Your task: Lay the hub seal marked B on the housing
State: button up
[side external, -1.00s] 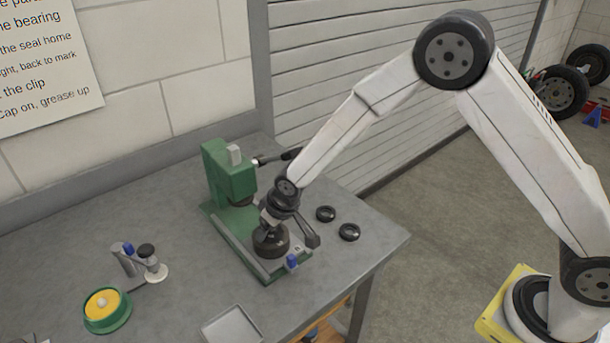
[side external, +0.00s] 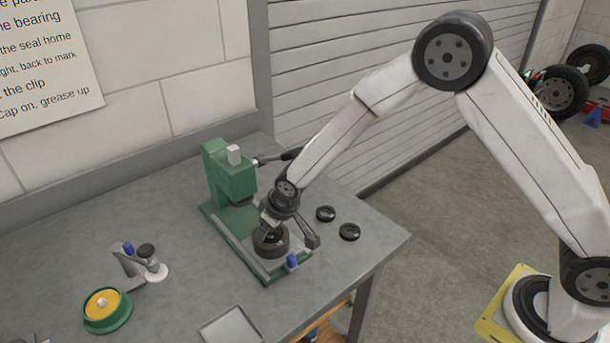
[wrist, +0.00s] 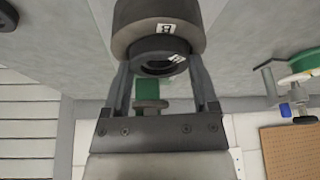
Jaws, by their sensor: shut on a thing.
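My gripper (wrist: 162,80) is shut on a dark ring-shaped hub seal (wrist: 143,61), which sits between its two fingertips in the wrist view. The seal carries a small white tag whose letter I cannot read clearly. The dark round housing (wrist: 134,38), with a white letter tag, is right behind the seal; whether they touch is unclear. In the side view my gripper (side external: 272,226) points down over the housing (side external: 271,247) at the front of the green press. The held seal is hard to tell apart from the gripper and housing there.
Two loose dark rings (side external: 326,214) (side external: 349,232) lie right of the green press (side external: 231,178). A blue-tipped clamp (side external: 292,262) is at the press's front end. A small stand (side external: 130,262), a green-and-yellow round part (side external: 106,310) and a grey tray (side external: 231,326) are on the bench.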

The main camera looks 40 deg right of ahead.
jog(key=o, duration=1.1)
jog(key=shift+r, duration=0.15)
jog(key=shift+r, duration=3.35)
